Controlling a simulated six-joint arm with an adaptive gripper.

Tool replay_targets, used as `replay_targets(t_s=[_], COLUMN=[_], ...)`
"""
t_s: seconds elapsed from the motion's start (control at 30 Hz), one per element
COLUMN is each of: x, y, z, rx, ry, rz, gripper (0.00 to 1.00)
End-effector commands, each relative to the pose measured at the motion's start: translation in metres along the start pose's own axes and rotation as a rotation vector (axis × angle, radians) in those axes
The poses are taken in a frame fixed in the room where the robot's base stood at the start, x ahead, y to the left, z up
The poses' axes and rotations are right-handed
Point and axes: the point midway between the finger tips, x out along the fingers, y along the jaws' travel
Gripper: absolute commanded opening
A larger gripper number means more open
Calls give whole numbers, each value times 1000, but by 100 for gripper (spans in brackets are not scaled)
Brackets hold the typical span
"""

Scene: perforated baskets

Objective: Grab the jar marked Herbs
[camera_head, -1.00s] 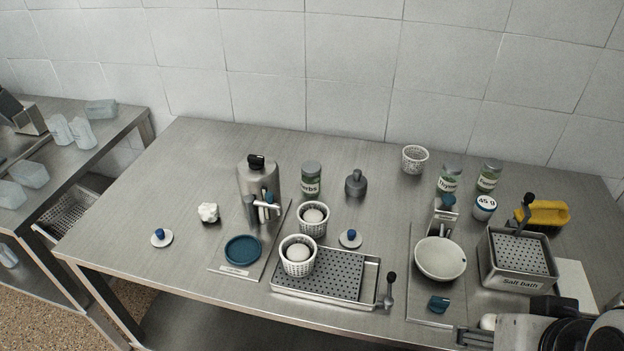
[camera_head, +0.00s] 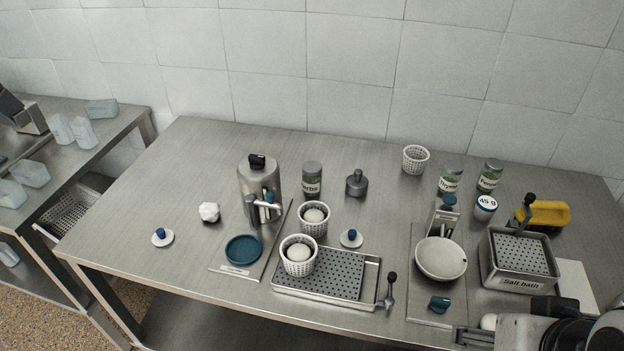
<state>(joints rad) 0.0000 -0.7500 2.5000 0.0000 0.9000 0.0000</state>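The jar marked Herbs (camera_head: 312,181) stands upright toward the back middle of the steel table. My arm shows at the lower right corner, far from the jar. The fingers of my gripper cannot be made out clearly there.
Two other labelled jars, one marked Thyme (camera_head: 450,182) and another (camera_head: 489,177), stand at the back right. A steel canister (camera_head: 258,180) and a grey weight (camera_head: 356,184) flank the Herbs jar. A perforated tray (camera_head: 372,289) lies in front.

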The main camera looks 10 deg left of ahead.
Motion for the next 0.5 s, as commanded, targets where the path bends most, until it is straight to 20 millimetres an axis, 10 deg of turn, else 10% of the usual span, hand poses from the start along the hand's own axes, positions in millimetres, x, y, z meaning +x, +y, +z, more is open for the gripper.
replay_targets(t_s=[0.5], x=[15], y=[4], z=[-52], rx=[-32], ry=[64], rz=[28], gripper=[58])
